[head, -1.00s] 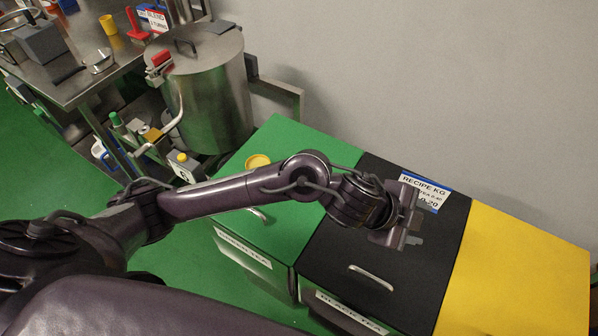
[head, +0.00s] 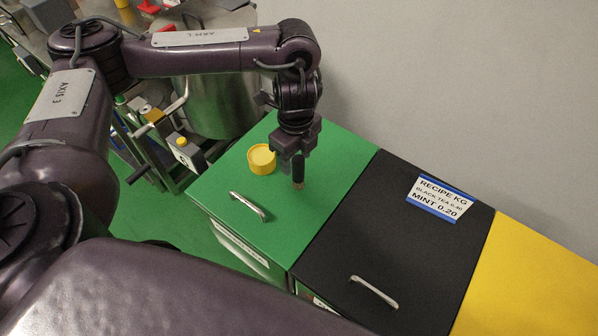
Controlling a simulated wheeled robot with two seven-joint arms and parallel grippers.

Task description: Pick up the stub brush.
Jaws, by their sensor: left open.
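The stub brush (head: 298,172) appears as a small dark upright cylinder with a brownish lower end. It appears to stand on the green bin lid (head: 330,190). My left gripper (head: 295,155) is open, points down and is right over the brush's upper part. The fingers partly cover the top of the brush, and I cannot tell whether they touch it. My right gripper is not in view.
A yellow round tub (head: 261,158) stands on the green lid just left of my left gripper. A metal handle (head: 248,205) is nearer the front. A black lid (head: 385,225) with a recipe card (head: 440,199) and a yellow lid (head: 530,275) lie to the right. A grey wall is behind.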

